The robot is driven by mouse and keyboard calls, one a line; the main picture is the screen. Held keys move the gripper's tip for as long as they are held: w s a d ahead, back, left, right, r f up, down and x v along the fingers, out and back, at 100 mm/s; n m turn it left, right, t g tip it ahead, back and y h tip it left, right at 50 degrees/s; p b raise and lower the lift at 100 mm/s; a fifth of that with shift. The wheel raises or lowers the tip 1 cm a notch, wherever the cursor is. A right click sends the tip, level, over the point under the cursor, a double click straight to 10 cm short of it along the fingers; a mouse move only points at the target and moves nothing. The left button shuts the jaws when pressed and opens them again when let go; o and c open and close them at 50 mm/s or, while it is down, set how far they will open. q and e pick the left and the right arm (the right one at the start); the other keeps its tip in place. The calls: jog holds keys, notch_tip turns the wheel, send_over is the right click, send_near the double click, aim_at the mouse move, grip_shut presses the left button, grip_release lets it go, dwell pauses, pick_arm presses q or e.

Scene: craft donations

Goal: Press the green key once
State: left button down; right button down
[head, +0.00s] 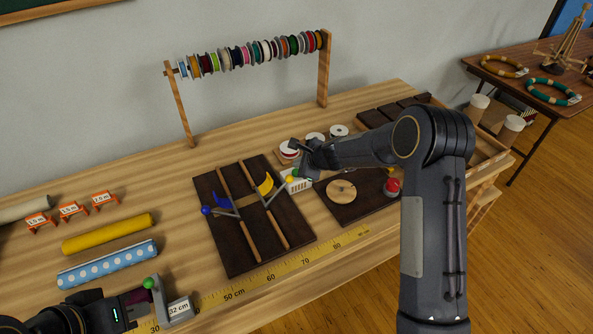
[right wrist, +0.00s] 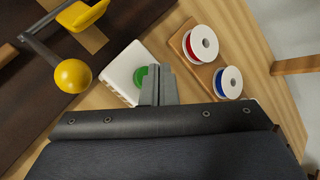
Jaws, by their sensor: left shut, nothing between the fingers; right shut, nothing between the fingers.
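The green key (right wrist: 139,76) is a round button on top of a small white box (right wrist: 120,72) in the right wrist view. My right gripper (right wrist: 158,84) is shut and empty. Its fingertips overlap the key's right side in that view; I cannot tell whether they touch it. In the head view the white box (head: 296,184) sits right of the dark board, with my right gripper (head: 299,163) just above it and hiding most of the key. My left gripper (head: 138,296) is shut and empty at the lower left, beside a green-knobbed stop.
A dark board (head: 232,252) with blue-knobbed and yellow-knobbed levers lies left of the box. A red button (head: 392,186) and a wooden disc (head: 341,190) sit on another dark board to the right. Spools (right wrist: 201,45) stand close behind the box. Fabric rolls (head: 108,234) lie at left.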

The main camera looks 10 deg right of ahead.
notch_tip(320, 180, up, 5)
jog(key=p, duration=0.4)
jog(key=shift+f, duration=0.15)
dwell(0.4)
